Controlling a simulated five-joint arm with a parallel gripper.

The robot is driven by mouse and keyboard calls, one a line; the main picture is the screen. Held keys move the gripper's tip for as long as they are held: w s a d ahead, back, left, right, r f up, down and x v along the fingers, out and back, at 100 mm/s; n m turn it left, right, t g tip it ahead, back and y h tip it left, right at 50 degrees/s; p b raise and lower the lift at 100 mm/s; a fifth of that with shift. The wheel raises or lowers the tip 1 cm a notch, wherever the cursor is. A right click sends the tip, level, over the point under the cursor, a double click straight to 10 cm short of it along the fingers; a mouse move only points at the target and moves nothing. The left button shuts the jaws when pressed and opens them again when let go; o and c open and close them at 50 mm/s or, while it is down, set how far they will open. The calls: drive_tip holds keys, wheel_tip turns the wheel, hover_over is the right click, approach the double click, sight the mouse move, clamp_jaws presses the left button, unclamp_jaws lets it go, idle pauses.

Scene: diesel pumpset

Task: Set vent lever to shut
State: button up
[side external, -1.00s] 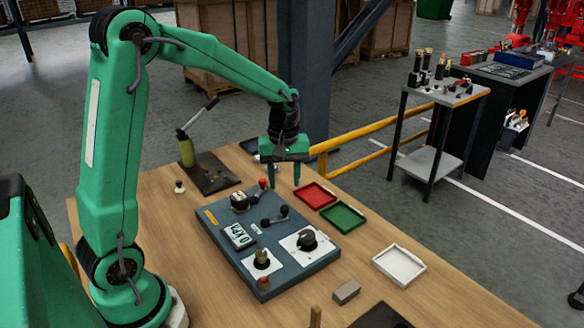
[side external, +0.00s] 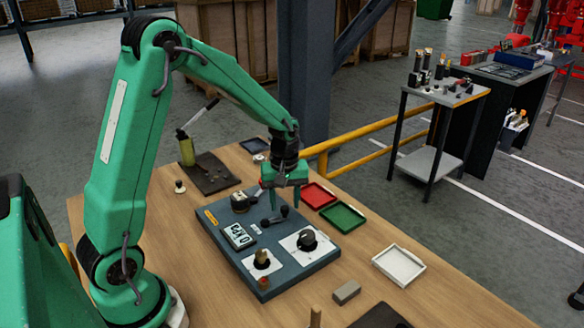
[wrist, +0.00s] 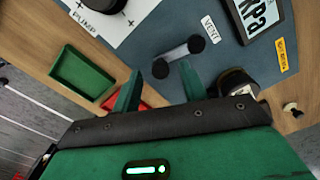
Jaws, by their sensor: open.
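The vent lever (side external: 274,217) is a short grey bar with a black knob at each end, on the blue-grey panel (side external: 222,232). In the wrist view the vent lever (wrist: 180,54) lies beside the VENT label (wrist: 210,34). My gripper (side external: 287,203) is open and empty, pointing down over the panel's far part, close to the lever's right-hand knob. In the wrist view one black knob shows in line with the gap between my fingertips (wrist: 160,70). I cannot tell whether the fingers are above it or around it.
A round black-topped knob (side external: 240,202) and a red-tipped lever, partly hidden by my gripper, are close by. The pump dial (side external: 307,240) stands nearer the front. Red (side external: 318,195) and green (side external: 343,216) trays lie right of the panel.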

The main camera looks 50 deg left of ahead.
drive_tip(key=shift+f, duration=0.5)
clamp_jaws()
